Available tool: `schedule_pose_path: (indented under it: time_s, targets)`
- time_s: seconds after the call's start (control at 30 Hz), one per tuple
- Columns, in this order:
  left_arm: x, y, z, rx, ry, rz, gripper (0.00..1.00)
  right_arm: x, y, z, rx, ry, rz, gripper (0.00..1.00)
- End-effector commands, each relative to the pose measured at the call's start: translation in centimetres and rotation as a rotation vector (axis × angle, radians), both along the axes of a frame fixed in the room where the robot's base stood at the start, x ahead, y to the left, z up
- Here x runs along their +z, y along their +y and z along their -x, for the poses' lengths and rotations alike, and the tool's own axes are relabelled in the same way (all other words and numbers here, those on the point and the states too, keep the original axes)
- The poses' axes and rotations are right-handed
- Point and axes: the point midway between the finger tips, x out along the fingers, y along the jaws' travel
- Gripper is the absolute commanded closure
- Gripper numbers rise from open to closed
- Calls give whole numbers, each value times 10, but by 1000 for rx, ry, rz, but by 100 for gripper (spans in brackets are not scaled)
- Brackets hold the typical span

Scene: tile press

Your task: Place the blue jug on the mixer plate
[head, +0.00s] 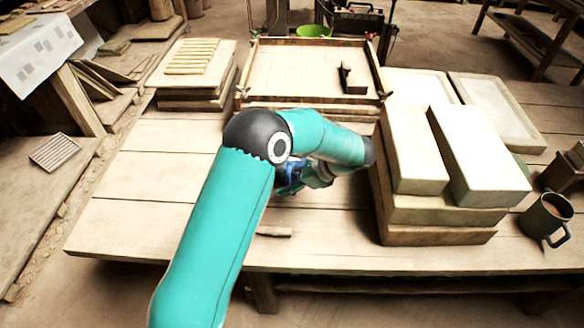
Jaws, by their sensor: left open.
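My left arm comes in from the bottom and bends over the table, with its forearm hiding most of what lies under it. My left gripper (303,173) shows only in part below the forearm; it is open. A small dark blue patch (289,178) shows beside it, probably part of the blue jug, mostly hidden by the arm. I cannot tell whether the fingers touch it. I cannot make out a mixer plate. My right gripper is not in view.
Stacked boards with two pale blocks (415,150) stand right of the arm. A dark mug (547,216) is at the far right. A framed wooden tray (295,66) with a small dark tool (351,80) lies behind. The table's left part is clear.

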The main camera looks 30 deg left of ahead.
Motion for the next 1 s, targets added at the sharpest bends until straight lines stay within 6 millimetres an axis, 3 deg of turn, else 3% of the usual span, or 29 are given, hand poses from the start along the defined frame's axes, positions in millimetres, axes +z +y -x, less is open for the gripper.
schedule_pose_path:
  time_s: [0.13, 0.4, 1.0]
  targets:
    - [0, 0, 0, 0, 0, 0, 58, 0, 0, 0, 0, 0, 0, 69]
    - [0, 0, 0, 1, 1, 0, 100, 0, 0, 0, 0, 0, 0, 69]
    - [2, 0, 0, 1, -3, -2, 100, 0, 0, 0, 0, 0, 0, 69]
